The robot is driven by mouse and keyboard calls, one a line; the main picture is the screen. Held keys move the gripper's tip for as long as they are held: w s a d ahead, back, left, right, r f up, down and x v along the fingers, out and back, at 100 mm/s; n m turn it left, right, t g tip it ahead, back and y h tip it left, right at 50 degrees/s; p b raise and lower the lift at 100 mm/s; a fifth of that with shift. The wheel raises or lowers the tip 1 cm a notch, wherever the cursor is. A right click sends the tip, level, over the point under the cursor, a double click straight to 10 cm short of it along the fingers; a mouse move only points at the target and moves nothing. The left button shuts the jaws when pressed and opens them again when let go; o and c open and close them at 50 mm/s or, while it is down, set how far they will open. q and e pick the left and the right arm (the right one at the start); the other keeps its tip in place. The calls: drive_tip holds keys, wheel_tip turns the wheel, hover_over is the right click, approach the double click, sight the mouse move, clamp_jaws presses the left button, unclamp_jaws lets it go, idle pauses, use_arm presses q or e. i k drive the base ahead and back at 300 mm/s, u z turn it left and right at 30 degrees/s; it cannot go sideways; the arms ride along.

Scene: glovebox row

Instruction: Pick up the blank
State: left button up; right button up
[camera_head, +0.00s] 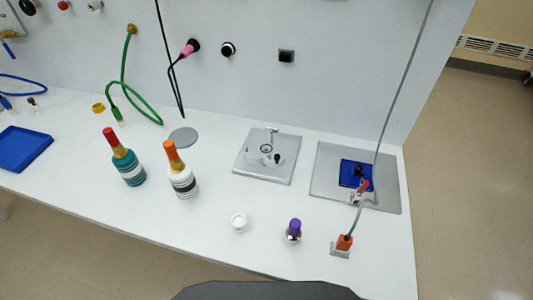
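No part is clearly recognisable as the blank, and I cannot tell which piece it is. A small white round piece (239,222) stands on the white bench near its front edge. A flat grey disc (183,138) lies farther back, near the wall. A small purple-topped piece (294,230) stands to the right of the white piece. Neither of my grippers is in view, and nothing is seen being held.
Two bottles, teal-striped (128,165) and white (182,178), stand left of centre. A grey plate with a fixture (245,168) and a grey tray (388,193) with a blue block (348,174) are right. A cable runs to an orange connector (344,242). A blue tray (22,148) lies far left.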

sight(293, 232)
drive_tip(key=k, duration=1.65)
drive_tip(key=z, duration=1.75)
drive_tip(key=i, duration=3.45)
drive_tip(key=u, duration=3.65)
drive_tip(key=i, duration=0.5)
drive_tip(key=u, duration=0.1)
